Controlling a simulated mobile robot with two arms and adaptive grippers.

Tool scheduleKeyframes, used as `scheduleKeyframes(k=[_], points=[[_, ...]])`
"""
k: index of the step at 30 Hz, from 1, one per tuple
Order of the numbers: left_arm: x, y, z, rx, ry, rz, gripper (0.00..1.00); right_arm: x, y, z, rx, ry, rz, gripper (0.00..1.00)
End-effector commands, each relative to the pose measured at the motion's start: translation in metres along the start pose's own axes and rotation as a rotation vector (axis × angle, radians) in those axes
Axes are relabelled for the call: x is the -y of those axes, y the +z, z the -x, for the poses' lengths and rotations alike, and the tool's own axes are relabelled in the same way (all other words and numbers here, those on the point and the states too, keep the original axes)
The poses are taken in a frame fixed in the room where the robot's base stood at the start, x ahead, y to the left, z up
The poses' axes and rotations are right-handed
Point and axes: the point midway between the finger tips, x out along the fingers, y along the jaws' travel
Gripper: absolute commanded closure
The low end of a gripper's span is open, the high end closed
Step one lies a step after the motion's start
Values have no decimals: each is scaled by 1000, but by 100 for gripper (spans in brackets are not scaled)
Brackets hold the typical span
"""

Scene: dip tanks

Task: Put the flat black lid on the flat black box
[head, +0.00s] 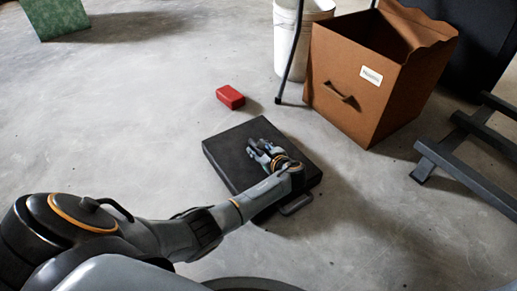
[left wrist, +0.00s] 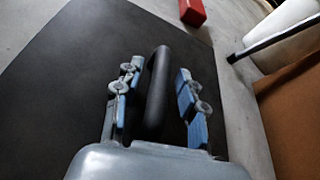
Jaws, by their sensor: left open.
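A flat black square piece (head: 228,153) with thick sides lies on the floor in the middle of the head view. I cannot tell whether it is the box, the lid, or the lid on the box. A loop handle (head: 297,205) sticks out at its near side. My left gripper (head: 260,149) is over its top. In the left wrist view the black top (left wrist: 65,85) fills the left. My left gripper (left wrist: 158,95) is open there, its blue-padded fingers on either side of a raised black bar (left wrist: 157,85), with gaps showing. My right gripper is out of view.
A red block (head: 230,97) lies just beyond the black piece. A brown open box (head: 350,85) and a white bin (head: 290,45) stand at the back right. A dark metal frame (head: 465,150) is at the right.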

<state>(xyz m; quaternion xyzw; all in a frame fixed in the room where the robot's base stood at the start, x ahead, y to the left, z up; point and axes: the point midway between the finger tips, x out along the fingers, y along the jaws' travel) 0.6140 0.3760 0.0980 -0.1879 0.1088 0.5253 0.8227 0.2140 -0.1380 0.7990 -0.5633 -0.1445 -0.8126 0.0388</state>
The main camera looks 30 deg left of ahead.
Motion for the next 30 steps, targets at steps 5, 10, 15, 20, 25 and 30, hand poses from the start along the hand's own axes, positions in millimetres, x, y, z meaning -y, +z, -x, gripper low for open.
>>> scheduleKeyframes(k=[5,10,15,20,25,30], points=[[1,4,13,-2,-1,0,60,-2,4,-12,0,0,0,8],[2,7,44,-3,-2,-1,60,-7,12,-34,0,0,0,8],[2,7,79,-3,0,-1,60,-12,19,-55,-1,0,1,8],[1,5,104,-2,0,-1,60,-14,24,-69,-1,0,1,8],[1,3,118,0,-1,1,60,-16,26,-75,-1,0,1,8],[0,2,121,1,0,1,60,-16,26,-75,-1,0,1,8]])
